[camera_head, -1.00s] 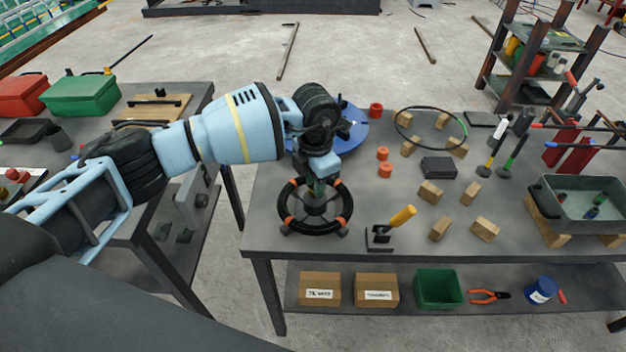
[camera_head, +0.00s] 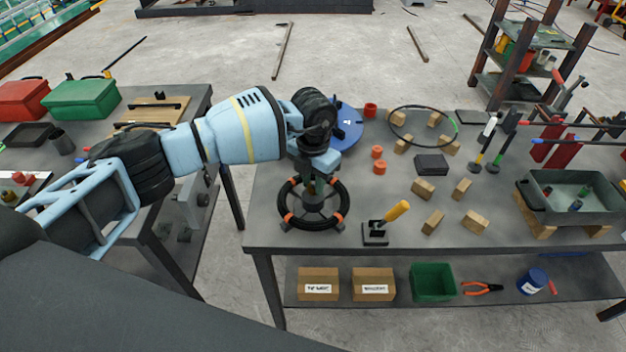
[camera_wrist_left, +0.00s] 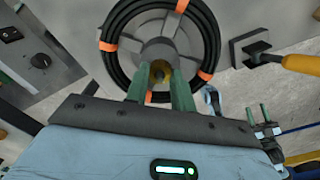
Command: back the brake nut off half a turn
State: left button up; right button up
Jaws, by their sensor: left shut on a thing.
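A reel with a black coil (camera_head: 332,218) bound by orange bands stands on the bench near its left front corner. In the left wrist view its grey hub (camera_wrist_left: 158,48) faces the camera. A brass-coloured nut (camera_wrist_left: 160,70) sits at the hub's centre. My left gripper (camera_head: 312,183) is over the reel's middle. In the wrist view its two green fingers (camera_wrist_left: 164,82) lie on either side of the brass nut and are shut on it. The fingers partly hide the nut and hub.
A yellow-handled lever on a dark base (camera_head: 376,232) stands just right of the reel. A blue disc (camera_head: 346,125) lies behind my left wrist. Wooden blocks (camera_head: 423,190), orange rings (camera_head: 379,168) and a grey tray (camera_head: 570,205) are farther right on the bench (camera_head: 290,238).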

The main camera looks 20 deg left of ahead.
aim_at(313, 185)
pick_arm(q)
jog(key=o, duration=1)
jog(key=shift+r, duration=0.1)
notch_tip(313, 185, up, 8)
jog(key=shift+f, duration=0.15)
